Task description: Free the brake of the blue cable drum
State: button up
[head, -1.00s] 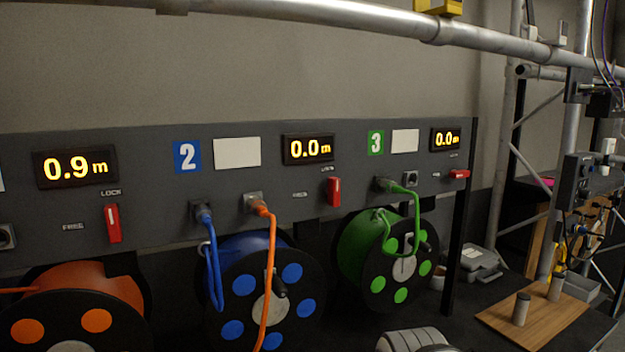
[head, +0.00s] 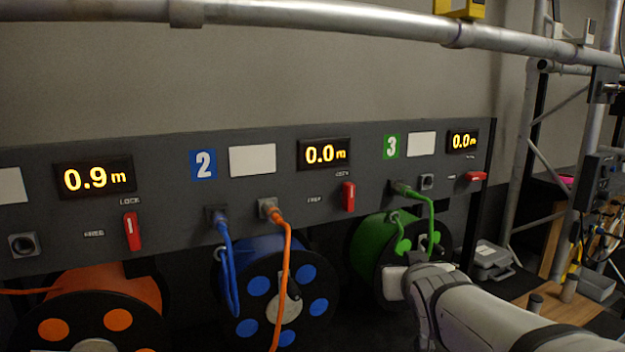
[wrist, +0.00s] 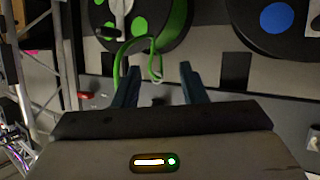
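The blue cable drum (head: 262,283) sits under panel section 2, its black flange marked with blue discs. It also shows at the upper right of the wrist view (wrist: 277,18). Its red brake lever (head: 348,197) stands upright under the LOCK label; the FREE label (head: 314,200) is to its left. My gripper (wrist: 158,88) is open, its two blue fingers apart with nothing gripped. The wrist view looks upside down at the panel near the green drum. In the head view my arm covers part of the green drum, and the fingers cannot be made out.
The green drum (head: 367,245) has a green cable plugged in above it; its red lever (head: 474,177) lies horizontal. An orange cable (head: 286,262) hangs across the blue drum's front, beside a blue cable (head: 230,265). The orange drum (head: 125,286) is left. A truss tube (head: 330,20) crosses above.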

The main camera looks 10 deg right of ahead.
notch_tip(320, 180, up, 8)
jog(key=w+a+n+t+y+p, duration=0.1)
jog(key=w+a+n+t+y, duration=0.1)
jog(key=w+t+y, duration=0.1)
jog(key=n+y+p, duration=0.2)
jog(key=n+y, duration=0.1)
jog(key=y, duration=0.2)
send_near(352, 192)
jog(key=w, duration=0.2)
jog(key=shift+t, duration=0.4)
jog(key=x, duration=0.7)
jog(key=shift+w+a+f, duration=0.1)
jog(key=shift+a+f, duration=0.25)
jog(key=shift+a, duration=0.1)
